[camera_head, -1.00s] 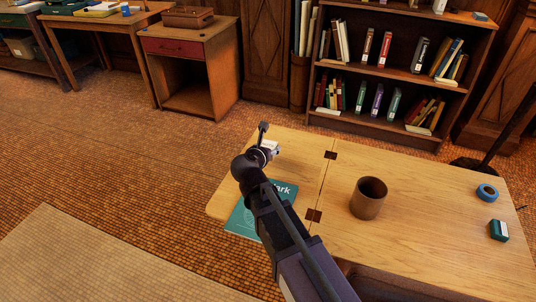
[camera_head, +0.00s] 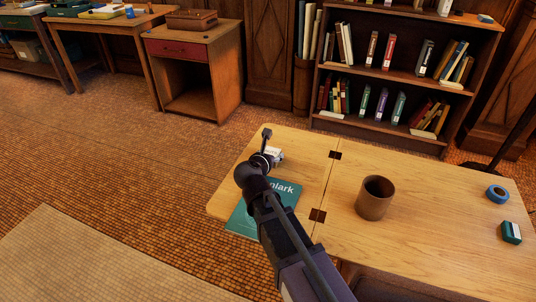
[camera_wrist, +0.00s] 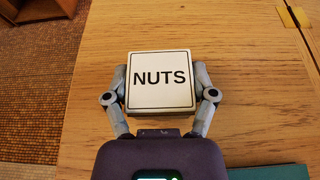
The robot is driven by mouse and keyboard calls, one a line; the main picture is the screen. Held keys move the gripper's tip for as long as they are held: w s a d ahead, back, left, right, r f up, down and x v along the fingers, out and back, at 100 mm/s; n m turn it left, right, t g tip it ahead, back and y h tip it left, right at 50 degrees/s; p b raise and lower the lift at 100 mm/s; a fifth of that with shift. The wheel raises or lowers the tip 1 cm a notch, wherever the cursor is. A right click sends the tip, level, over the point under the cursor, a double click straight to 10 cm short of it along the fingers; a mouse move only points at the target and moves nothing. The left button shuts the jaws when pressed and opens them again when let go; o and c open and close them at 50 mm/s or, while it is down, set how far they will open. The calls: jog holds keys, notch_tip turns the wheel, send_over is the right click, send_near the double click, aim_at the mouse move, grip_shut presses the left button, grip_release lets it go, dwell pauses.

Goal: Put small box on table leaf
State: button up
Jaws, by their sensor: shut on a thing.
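The small box (camera_wrist: 160,80) is white, with a dark outline and the word NUTS on top. My gripper (camera_wrist: 161,92) is shut on it, with one finger on each of its left and right sides. In the head view the small box (camera_head: 275,154) shows partly behind my wrist, over the far part of the table leaf (camera_head: 312,152). The leaf is the left section of the light wood table, marked off by a seam with dark hinges. I cannot tell whether the box touches the leaf.
A teal book (camera_head: 284,192) lies on the leaf, partly under my arm. A brown cup (camera_head: 374,198), a blue tape roll (camera_head: 497,194) and a green-and-white box (camera_head: 511,232) stand on the main tabletop. A bookcase (camera_head: 400,70) stands behind.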

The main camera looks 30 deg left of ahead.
jog(key=shift+f, duration=0.15)
jog(key=o, duration=1.1)
jog(key=shift+r, duration=0.2)
jog(key=p+v, duration=0.4)
jog(key=v, duration=0.6)
jog(key=shift+s+r, duration=0.2)
jog(key=shift+s, duration=0.05)
jog(key=shift+s+d+r+p, duration=0.1)
jog(key=shift+s+p, duration=0.1)
jog(key=shift+s, duration=0.15)
jog(key=shift+s+r+p, duration=0.1)
jog(key=shift+s+p, duration=0.05)
jog(key=shift+s, duration=0.2)
